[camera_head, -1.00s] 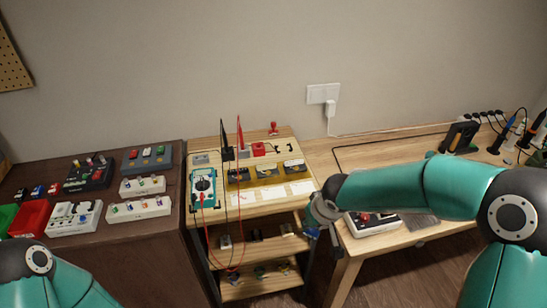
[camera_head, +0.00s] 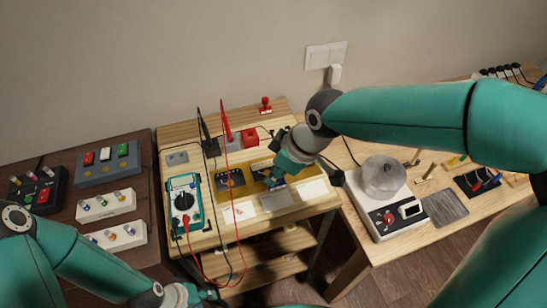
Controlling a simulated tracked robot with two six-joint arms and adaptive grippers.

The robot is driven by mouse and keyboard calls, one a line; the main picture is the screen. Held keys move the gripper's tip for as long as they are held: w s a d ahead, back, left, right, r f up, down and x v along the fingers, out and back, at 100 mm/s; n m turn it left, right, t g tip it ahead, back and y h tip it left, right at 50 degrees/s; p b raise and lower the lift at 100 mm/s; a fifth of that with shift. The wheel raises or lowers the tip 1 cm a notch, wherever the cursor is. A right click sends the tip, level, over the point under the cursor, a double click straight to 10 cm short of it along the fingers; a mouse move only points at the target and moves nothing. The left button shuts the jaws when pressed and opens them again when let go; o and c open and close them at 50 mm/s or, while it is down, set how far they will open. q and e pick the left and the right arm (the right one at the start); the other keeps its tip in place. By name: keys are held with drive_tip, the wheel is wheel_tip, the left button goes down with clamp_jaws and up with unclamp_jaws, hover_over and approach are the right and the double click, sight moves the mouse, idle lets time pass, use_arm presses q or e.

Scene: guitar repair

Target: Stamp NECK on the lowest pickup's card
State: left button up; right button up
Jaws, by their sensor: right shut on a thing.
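Dark pickups lie in a yellow tray on the cart top, one at left (camera_head: 230,179) and one in the middle (camera_head: 261,167). The rest of the tray is hidden by my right gripper (camera_head: 273,182), which is shut at the tray on what looks like a pickup, mostly hidden. Pale cards lie in front: left (camera_head: 238,212), with a small reddish mark, middle (camera_head: 275,202) and right (camera_head: 313,190). A red-handled stamp (camera_head: 265,106) stands at the cart's back. My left gripper (camera_head: 200,294) is low at the bottom, partly seen; its jaws are unclear.
A teal multimeter (camera_head: 182,206) stands left on the cart, its red and black leads rising and looping down in front. A red block (camera_head: 250,138) sits behind the tray. A scale (camera_head: 385,205) is on the right bench. Control boxes (camera_head: 108,163) stand on the dark left table.

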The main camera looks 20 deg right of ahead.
sight(280, 187)
drive_tip(key=shift+f+b, duration=1.85)
drive_tip(key=shift+f, duration=0.55)
drive_tip(key=shift+f+b, duration=0.35)
drive_tip(key=shift+f, duration=0.2)
drive_tip(key=shift+s+f+b, duration=0.15)
drive_tip(key=shift+f+b, duration=0.4)
drive_tip(key=shift+r, duration=0.1)
drive_tip(key=shift+r+p, duration=2.65)
drive_tip(key=shift+r, duration=0.9)
drive_tip(key=shift+d+f, duration=0.1)
